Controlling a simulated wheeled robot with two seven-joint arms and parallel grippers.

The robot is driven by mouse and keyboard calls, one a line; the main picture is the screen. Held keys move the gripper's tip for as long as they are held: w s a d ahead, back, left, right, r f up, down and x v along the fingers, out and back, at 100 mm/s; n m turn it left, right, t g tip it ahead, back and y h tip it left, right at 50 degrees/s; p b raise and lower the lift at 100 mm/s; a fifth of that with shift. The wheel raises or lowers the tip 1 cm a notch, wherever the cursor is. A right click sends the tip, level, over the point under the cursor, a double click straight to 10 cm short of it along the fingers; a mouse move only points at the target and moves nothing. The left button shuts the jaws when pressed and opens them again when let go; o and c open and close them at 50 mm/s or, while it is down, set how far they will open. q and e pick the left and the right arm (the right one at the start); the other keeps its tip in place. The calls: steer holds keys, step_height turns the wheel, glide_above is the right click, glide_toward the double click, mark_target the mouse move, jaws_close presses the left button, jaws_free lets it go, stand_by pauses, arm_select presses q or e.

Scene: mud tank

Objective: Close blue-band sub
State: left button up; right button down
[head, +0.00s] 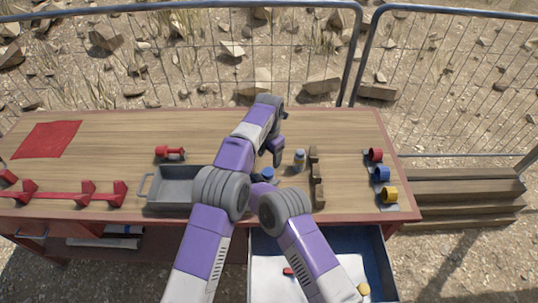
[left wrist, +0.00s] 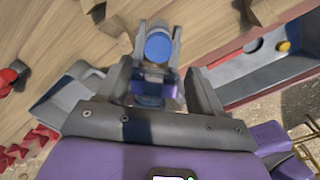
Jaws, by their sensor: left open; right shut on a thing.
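The blue-band sub shows mainly as a round blue top (head: 267,173) at the middle of the table. In the left wrist view that blue top (left wrist: 157,47) lies between grey fingers. My left gripper (head: 276,155) is open, reaching down from above with its fingers either side of the blue top. Contact cannot be told. My right gripper (head: 256,180) is low beside the blue top, mostly hidden by my arms, and shut on what seems to be the sub's body. A clear part with a bluish band (left wrist: 154,97) shows below the blue top in the left wrist view.
A small yellow-banded bottle (head: 299,160) and brown blocks (head: 316,180) stand just right. Red, blue and yellow rings (head: 381,174) sit at the right edge. An open blue drawer (head: 377,262) is in front.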

mark_target(269, 172)
arm_select(q)
step_height(269, 172, down, 8)
steer(key=shift+f, duration=0.1)
stand_by(0.4)
steer(key=shift+c, duration=0.3)
steer(key=c, duration=1)
steer(key=m, duration=0.6)
steer(key=shift+s+d+m, duration=0.15)
steer(key=shift+s+m, duration=0.1)
steer(key=shift+m, duration=0.05)
steer(key=o, duration=1.1)
steer(key=shift+o, duration=0.2)
